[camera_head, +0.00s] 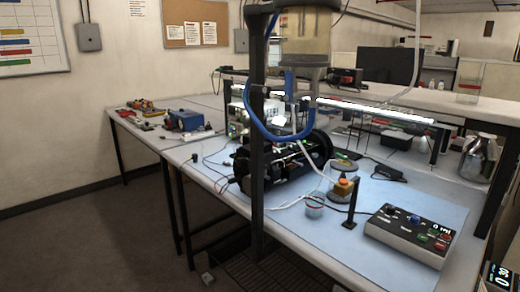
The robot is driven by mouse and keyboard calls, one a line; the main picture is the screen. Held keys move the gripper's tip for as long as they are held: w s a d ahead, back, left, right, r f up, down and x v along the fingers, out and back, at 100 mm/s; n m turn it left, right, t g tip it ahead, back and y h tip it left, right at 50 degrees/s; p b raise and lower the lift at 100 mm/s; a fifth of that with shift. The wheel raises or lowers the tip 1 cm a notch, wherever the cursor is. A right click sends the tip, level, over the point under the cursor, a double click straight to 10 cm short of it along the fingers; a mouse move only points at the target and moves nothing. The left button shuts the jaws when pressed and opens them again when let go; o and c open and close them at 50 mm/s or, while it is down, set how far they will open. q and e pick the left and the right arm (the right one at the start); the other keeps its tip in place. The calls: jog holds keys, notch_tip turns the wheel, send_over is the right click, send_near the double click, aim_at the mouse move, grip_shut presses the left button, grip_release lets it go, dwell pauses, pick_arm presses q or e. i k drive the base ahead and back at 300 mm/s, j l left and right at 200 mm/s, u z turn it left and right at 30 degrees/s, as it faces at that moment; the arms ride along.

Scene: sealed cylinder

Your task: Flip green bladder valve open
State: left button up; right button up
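No valve can be made out for certain as the green bladder valve. A grey control box (410,232) at the front right of the bench carries a black knob, a blue knob and small green and red parts. The green parts (437,235) are too small to tell whether they are open or shut. A black cylinder assembly (285,160) lies on the blue mat, with tubes and small green spots around it. Neither of my grippers shows in the head view.
A dark upright post (257,150) and a hanging clear tank (306,35) with a blue hose (252,110) stand in front of the bench's middle. A small cup (314,206) and a jar (343,187) sit on the blue mat (330,245). Its front part is mostly bare.

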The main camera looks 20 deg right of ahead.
aim_at(346, 158)
jog(key=l+u, duration=0.2)
jog(key=l, duration=0.3)
jog(key=k+l+u, duration=0.2)
jog(key=l, duration=0.25)
jog(key=l+u, duration=0.2)
jog(key=l, duration=0.3)
